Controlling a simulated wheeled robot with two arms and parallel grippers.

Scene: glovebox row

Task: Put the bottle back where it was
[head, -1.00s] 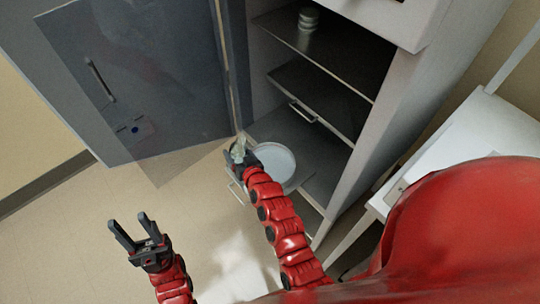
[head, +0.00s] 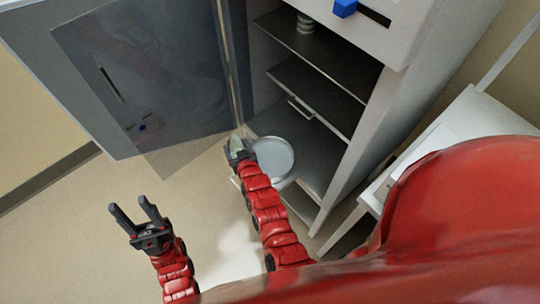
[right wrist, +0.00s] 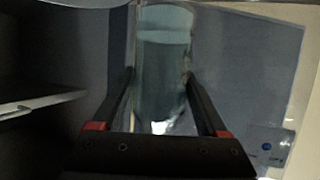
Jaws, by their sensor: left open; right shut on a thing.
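The bottle (head: 236,144) is clear, pale greenish glass. My right gripper (head: 239,153) is shut on it in front of the open cabinet, near the door's hinge side. In the right wrist view the bottle (right wrist: 161,65) stands between the two black fingers, with a paler band near its top. My left gripper (head: 129,203) is open and empty over the floor at the lower left.
The cabinet's dark shelves (head: 315,92) are open, with a round grey dish (head: 279,156) low down and a stacked pale item (head: 306,24) on top. The glazed door (head: 150,80) stands open at left. A blue piece (head: 345,8) sits above; a white table (head: 455,125) is right.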

